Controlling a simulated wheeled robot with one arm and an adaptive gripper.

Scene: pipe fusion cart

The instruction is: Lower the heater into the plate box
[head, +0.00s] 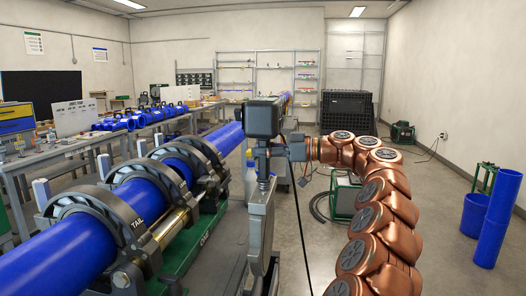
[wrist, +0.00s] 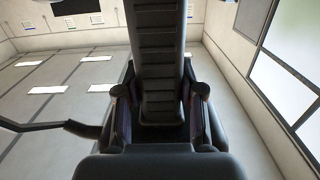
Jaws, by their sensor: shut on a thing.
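The heater (head: 263,118) has a dark grey, box-shaped top with a lighter rim. It is upright in the middle of the head view, with a narrow grey part (head: 259,215) below it, seen nearly edge-on. My gripper (head: 285,150) reaches it from the right and is partly hidden behind it. In the wrist view my gripper (wrist: 160,110) has a finger on each side of a dark ribbed bar and is shut on it; this looks like the heater's handle. I cannot clearly make out the plate box, and the heater's lower end is hard to separate from what is below.
A blue pipe (head: 150,195) lies clamped in the fusion cart (head: 195,245) to the left, close to the heater. A green-framed unit (head: 345,196) stands on the floor behind my arm. Blue pipe pieces (head: 497,220) stand at the right.

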